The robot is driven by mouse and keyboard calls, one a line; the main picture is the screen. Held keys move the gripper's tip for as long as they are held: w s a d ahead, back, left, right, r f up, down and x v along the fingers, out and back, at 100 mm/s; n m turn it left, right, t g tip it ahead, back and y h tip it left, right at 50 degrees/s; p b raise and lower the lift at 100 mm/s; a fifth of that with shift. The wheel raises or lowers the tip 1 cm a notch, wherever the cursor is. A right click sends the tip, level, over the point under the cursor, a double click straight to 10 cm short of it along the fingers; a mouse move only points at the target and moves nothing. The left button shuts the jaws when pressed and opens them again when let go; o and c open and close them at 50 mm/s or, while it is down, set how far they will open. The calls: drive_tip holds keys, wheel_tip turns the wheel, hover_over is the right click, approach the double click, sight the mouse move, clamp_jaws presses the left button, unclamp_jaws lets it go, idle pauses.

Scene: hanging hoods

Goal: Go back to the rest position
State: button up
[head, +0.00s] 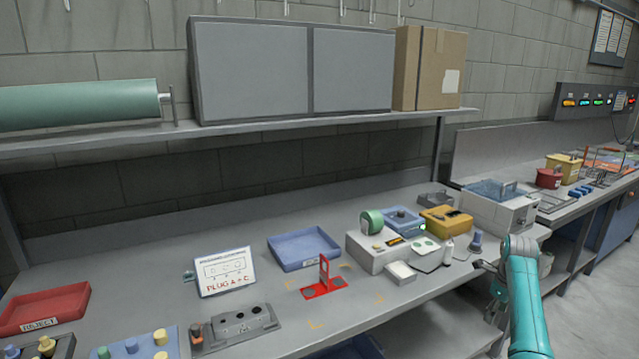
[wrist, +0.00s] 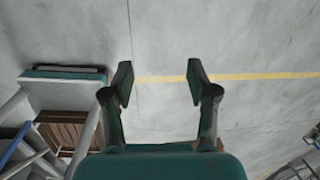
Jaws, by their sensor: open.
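My gripper (wrist: 160,85) is open in the wrist view, its two dark fingers wide apart with nothing between them. It points at the grey floor (wrist: 240,115), where a yellow line (wrist: 260,76) runs across. In the head view my teal arm stands at the lower right, beyond the right front edge of the workbench (head: 300,345). The gripper's fingertips cannot be made out clearly there.
The bench holds a red reject tray (head: 45,308), a blue tray (head: 303,248), a red stand (head: 324,280), a sign (head: 225,271) and a grey block with holes (head: 240,325). A second bench (head: 590,195) stands at right. In the wrist view, a teal-topped piece (wrist: 65,74) is at left.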

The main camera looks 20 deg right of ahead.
drive_tip(key=s+a+f+n+t+h, duration=0.1)
drive_tip(key=a+f+n+t+h, duration=0.15)
drive_tip(key=a+f+n, duration=1.1)
drive_tip(key=s+a+f+n+t, duration=0.1)
drive_tip(key=s+a+f, duration=0.35)
drive_tip(key=a, duration=0.25)
drive_tip(key=s+a+f+n+t, duration=0.1)
drive_tip(key=s+a+f, duration=0.2)
drive_tip(key=a+f, duration=0.35)
drive_tip(key=s+a+f+t, duration=0.2)
drive_tip(key=s+a+f, duration=0.2)
drive_tip(key=a, duration=0.4)
drive_tip(key=s+a+r+n+t+y, duration=0.1)
drive_tip(key=s+a+r+n+t, duration=0.1)
drive_tip(key=s+a+r+n, duration=0.45)
drive_tip(key=s+a+r+n+t, duration=0.1)
drive_tip(key=s+a+n+t, duration=0.15)
drive_tip(key=s+a, duration=0.65)
drive_tip(key=s+a+r+n+t+y, duration=0.1)
drive_tip(key=s+r+n, duration=0.3)
drive_tip(key=s+r, duration=0.4)
drive_tip(key=s+a+r+n+t+y, duration=0.1)
drive_tip(key=s+r+n, duration=0.4)
drive_tip(key=r, duration=0.8)
drive_tip(key=s+a, duration=0.1)
drive_tip(key=s, duration=0.2)
drive_tip(key=shift+r+t, duration=0.2)
drive_tip(key=shift+t, duration=0.2)
